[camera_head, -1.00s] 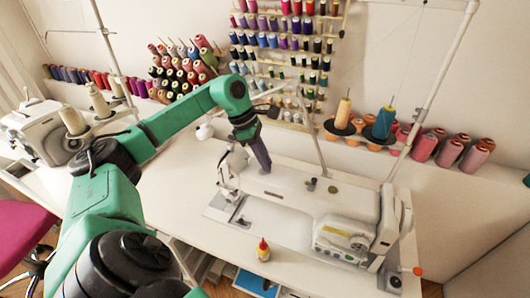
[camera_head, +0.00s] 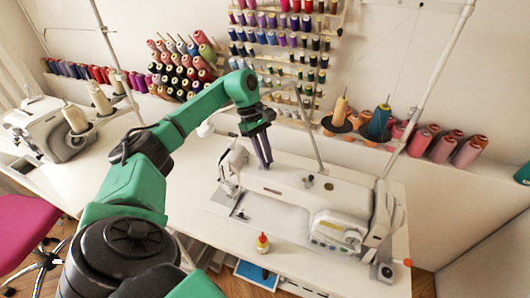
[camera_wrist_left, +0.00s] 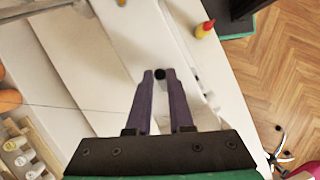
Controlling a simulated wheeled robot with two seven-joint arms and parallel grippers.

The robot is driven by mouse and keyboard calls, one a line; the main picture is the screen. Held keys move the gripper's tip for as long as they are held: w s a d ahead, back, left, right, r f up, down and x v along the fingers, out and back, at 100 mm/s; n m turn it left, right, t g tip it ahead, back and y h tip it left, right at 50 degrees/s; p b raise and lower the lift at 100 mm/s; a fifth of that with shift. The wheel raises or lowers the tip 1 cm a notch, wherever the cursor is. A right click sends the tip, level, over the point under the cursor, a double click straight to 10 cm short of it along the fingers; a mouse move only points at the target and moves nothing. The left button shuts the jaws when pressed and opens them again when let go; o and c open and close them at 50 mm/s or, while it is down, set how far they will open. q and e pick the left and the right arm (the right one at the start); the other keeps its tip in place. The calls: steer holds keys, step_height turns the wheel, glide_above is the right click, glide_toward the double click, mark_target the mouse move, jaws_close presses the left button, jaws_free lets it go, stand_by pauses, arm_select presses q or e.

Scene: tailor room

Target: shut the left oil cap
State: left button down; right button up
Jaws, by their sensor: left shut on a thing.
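The white sewing machine (camera_head: 285,192) stands on the white table, its head end to the left. My left gripper (camera_head: 264,167) is over the left part of the machine's top, fingers pointing down. In the left wrist view, a small round black cap (camera_wrist_left: 160,74) sits between the tips of the two purple fingers (camera_wrist_left: 159,77). The gripper is shut on this cap, low at the machine's top. In the head view the cap is hidden at the fingertips, and its tilt cannot be told. My right gripper is not in view.
A thin post (camera_head: 306,130) rises behind the machine. A yellow bottle with a red tip (camera_head: 262,243) stands at the table's front. Thread spools (camera_head: 285,40) fill the wall racks. Another machine (camera_head: 45,125) is at the left. The table (camera_head: 190,200) left of the machine is clear.

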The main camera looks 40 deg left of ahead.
arm_select(q)
steer(key=shift+w+r, duration=0.1)
steer(key=shift+r, duration=0.1)
steer(key=c, duration=0.8)
jaws_free()
steer(key=shift+f, duration=0.1)
steer(key=shift+c, duration=0.2)
steer(key=v, duration=0.9)
step_height(320, 180, up, 5)
steer(key=p, duration=0.3)
glide_above(258, 161)
steer(key=a, duration=0.2)
steer(key=shift+a, duration=0.15)
